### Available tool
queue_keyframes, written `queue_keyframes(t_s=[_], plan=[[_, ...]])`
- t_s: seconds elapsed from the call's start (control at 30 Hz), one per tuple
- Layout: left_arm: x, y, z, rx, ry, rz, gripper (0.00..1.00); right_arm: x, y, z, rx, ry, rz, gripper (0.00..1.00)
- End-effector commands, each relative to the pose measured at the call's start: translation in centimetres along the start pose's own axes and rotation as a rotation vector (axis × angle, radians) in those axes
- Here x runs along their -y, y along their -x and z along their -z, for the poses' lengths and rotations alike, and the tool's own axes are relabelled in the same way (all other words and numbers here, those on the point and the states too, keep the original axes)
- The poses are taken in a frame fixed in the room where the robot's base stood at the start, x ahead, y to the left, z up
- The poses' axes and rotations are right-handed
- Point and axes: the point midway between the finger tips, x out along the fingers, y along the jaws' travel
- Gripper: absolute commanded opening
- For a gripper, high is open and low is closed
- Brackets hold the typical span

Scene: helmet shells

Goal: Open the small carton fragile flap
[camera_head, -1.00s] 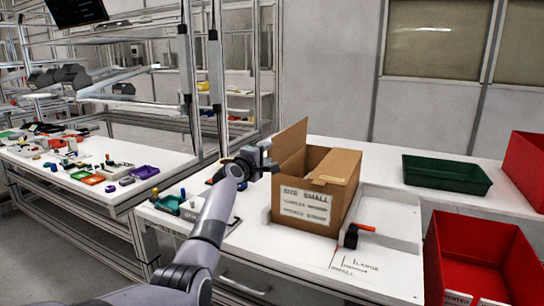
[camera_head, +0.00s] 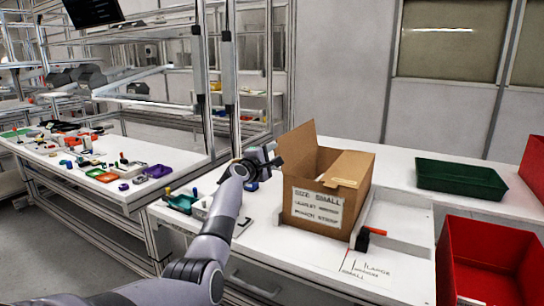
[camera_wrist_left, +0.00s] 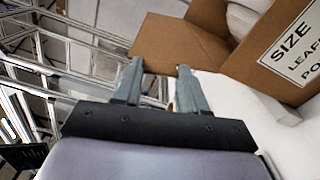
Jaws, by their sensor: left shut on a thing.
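The small carton (camera_head: 316,208) is a brown box on the white bench, its front label reading SIZE SMALL. Its left flap (camera_head: 297,147) stands up and leans outward; it also shows in the left wrist view (camera_wrist_left: 178,42). A flap on the right side (camera_head: 350,168) lies partly over the opening and carries a small pale label too small to read. My left gripper (camera_head: 272,157) is at the left flap's outer side; in the left wrist view its fingertips (camera_wrist_left: 158,68) are at the flap's edge, shut on it. My right gripper is out of view.
A black tool with an orange handle (camera_head: 366,238) lies right of the carton. A green tray (camera_head: 460,180) and a red bin (camera_head: 488,250) stand further right. Small parts and a teal tray (camera_head: 180,203) lie left of the carton.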

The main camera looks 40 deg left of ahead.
Motion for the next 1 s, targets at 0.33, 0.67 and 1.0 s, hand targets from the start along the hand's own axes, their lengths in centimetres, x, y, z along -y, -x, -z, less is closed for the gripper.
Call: queue_keyframes(t_s=[0.33, 0.67, 1.0], plan=[[0.0, 0.0, 0.0, 0.0, -0.002, 0.0, 0.68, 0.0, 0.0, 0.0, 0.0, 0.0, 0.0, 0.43], [-0.1, 1.2, -0.1, 0.001, -0.002, -0.002, 0.68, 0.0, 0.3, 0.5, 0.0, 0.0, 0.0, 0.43], [0.0, 4.7, 0.0, 0.0, -0.003, 0.001, 0.68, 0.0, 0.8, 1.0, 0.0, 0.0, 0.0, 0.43]])
